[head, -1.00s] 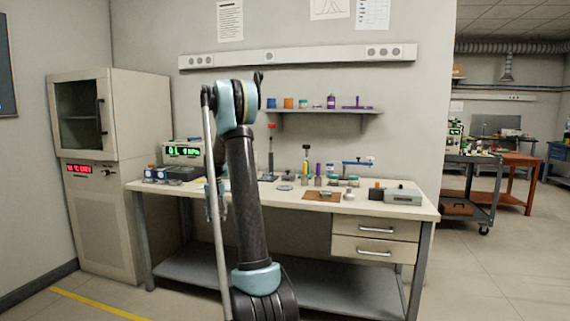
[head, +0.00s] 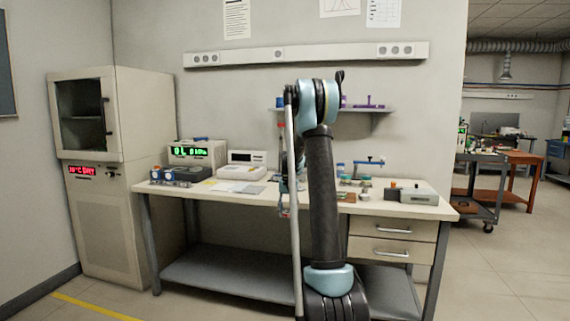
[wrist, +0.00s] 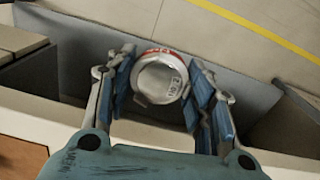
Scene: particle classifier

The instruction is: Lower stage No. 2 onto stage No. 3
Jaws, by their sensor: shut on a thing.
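In the wrist view my gripper (wrist: 160,88) has its blue-padded fingers closed on a round metal stage (wrist: 156,80). The stage has a pale disc-like face, a red band along its far rim and a small upside-down marking that looks like No. 2. It is held clear, with the bench's front edge and the space before it below. In the head view my arm and a pole hide most of the gripper, which is near the front of the bench. I cannot pick out stage No. 3; small items on the bench behind my arm are partly hidden.
Meters (head: 197,153) and a white device (head: 247,158) stand at the left. Small items and a blue-topped stand (head: 369,162) are right of my arm. A wall shelf (head: 376,109) hangs above.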

